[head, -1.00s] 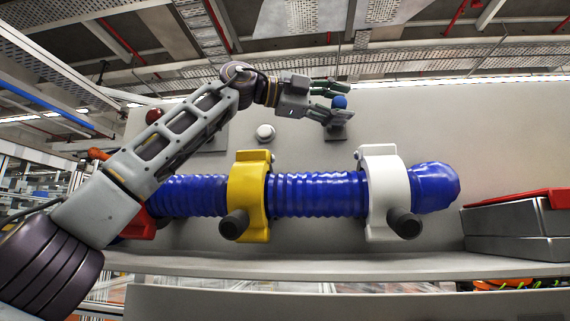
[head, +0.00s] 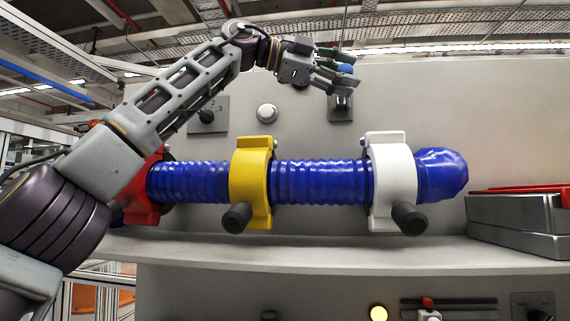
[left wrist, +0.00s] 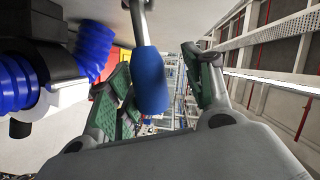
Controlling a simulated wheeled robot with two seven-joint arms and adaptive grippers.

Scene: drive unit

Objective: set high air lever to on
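The lever has a blue knob (head: 346,70) above a dark base (head: 341,107) on the grey panel, upper middle of the head view. Its stem is mostly hidden by my fingers. I take it for the high air lever; no label is readable. My left gripper (head: 338,68) is at the knob, with its fingers pointing right. In the left wrist view, the blue knob (left wrist: 151,80) on its metal stem lies between the spread fingers of the gripper (left wrist: 160,85). Gaps show beside the knob, so the fingers look open around it. My right gripper is not in view.
A blue corrugated hose (head: 318,174) with a yellow clamp (head: 252,180) and a white clamp (head: 391,178) runs below. A round white button (head: 267,113) and a black knob (head: 207,116) are left of the lever. Grey cases (head: 512,212) stand on the shelf at right.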

